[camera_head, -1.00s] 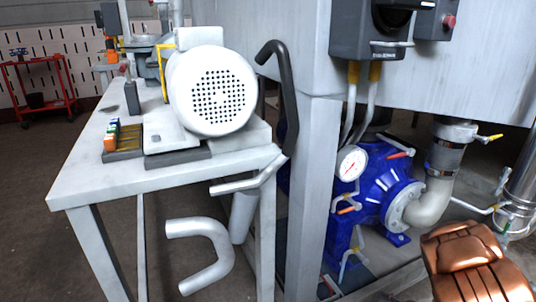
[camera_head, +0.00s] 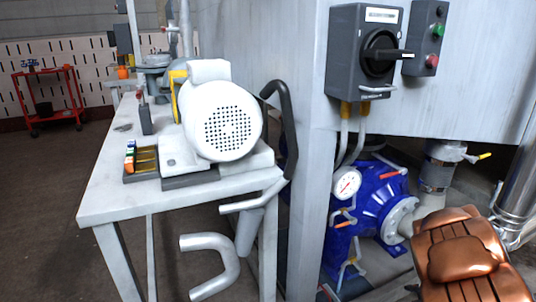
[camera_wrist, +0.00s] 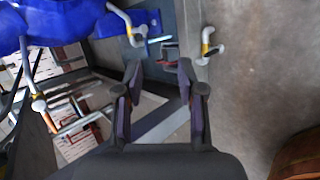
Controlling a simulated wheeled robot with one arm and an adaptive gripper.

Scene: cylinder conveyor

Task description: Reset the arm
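My gripper (camera_wrist: 160,82) shows in the wrist view, with its two dark fingers apart and nothing between them. It is open and empty. Beyond the fingertips is a grey structure with floor to its right.
A blue pump (camera_head: 372,205) with a gauge and small valve handles stands at the lower right; blue machinery (camera_wrist: 60,22) also fills the wrist view's upper left. A white motor (camera_head: 226,122) sits on a grey table (camera_head: 108,208). A switch box (camera_head: 366,50) hangs on the tank wall.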

